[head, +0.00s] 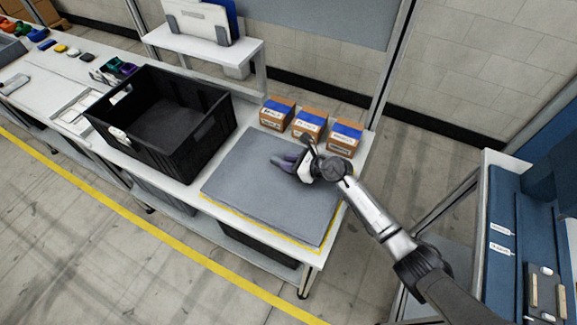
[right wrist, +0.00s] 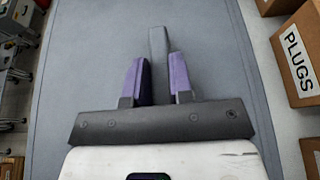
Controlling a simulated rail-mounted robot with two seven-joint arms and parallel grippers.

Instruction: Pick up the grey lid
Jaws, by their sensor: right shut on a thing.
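My right gripper (head: 285,161) reaches over the lid from the right. I cannot tell whether the lid is lifted at all. My left gripper is not in view.
A black crate (head: 212,125) stands left of the lid. Several things lie farther left. Three cardboard boxes with blue tops (head: 310,124) stand close behind the lid; one reads PLUGS in the right wrist view (right wrist: 297,50). A small white shelf (head: 205,43) stands at the back.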

